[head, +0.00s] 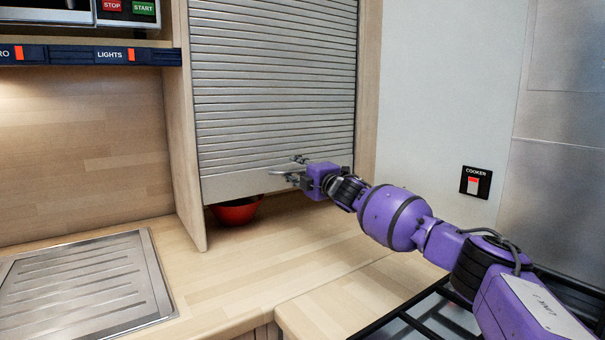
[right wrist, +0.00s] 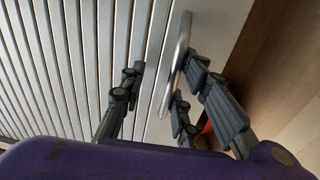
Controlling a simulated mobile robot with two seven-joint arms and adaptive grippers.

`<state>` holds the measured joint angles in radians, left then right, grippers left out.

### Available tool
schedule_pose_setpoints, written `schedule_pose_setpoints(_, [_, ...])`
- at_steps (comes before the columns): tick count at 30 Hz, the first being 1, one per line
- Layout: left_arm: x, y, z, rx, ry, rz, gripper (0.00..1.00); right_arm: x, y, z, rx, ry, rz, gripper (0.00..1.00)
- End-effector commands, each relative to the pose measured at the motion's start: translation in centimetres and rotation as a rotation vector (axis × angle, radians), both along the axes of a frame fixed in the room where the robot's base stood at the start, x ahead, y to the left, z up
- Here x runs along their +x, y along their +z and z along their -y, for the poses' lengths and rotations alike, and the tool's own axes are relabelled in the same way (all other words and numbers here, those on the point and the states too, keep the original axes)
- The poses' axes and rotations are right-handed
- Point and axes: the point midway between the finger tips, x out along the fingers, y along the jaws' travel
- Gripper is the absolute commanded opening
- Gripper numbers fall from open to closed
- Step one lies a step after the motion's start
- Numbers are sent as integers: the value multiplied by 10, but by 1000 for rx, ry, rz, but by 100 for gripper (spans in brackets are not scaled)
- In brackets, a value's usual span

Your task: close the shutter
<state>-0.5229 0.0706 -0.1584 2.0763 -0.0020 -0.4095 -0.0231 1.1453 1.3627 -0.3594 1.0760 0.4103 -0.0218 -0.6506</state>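The grey slatted shutter (head: 275,90) is lowered over most of the cabinet opening. Its plain bottom strip (head: 232,185) hangs a little above the worktop, leaving a gap. My right gripper (head: 291,168) is at the bottom strip, near its right part. In the right wrist view, my right gripper (right wrist: 160,92) has its fingers spread. A curved metal handle (right wrist: 177,62) of the shutter (right wrist: 75,60) lies between them, close to the right-hand fingers. Whether they touch it is unclear. My left gripper is not in view.
A red bowl (head: 236,211) stands on the worktop (head: 255,265) in the gap, partly hidden by the shutter. A metal drainer (head: 85,280) lies at left. Black rails (head: 425,315) are below my right arm. A cooker switch (head: 475,182) is on the right wall.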

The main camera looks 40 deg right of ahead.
Motion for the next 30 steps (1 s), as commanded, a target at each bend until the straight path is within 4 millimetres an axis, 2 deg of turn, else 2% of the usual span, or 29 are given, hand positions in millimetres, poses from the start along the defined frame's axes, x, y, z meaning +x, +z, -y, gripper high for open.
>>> schedule_pose_setpoints(11, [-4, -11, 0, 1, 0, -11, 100, -27, -4, -3, -4, 1, -2, 28])
schedule_pose_setpoints(23, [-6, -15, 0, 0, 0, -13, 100, -55, -6, -6, -4, -1, -3, 28])
schedule_pose_setpoints(30, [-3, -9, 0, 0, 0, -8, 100, -71, -7, -9, -1, 1, -3, 28])
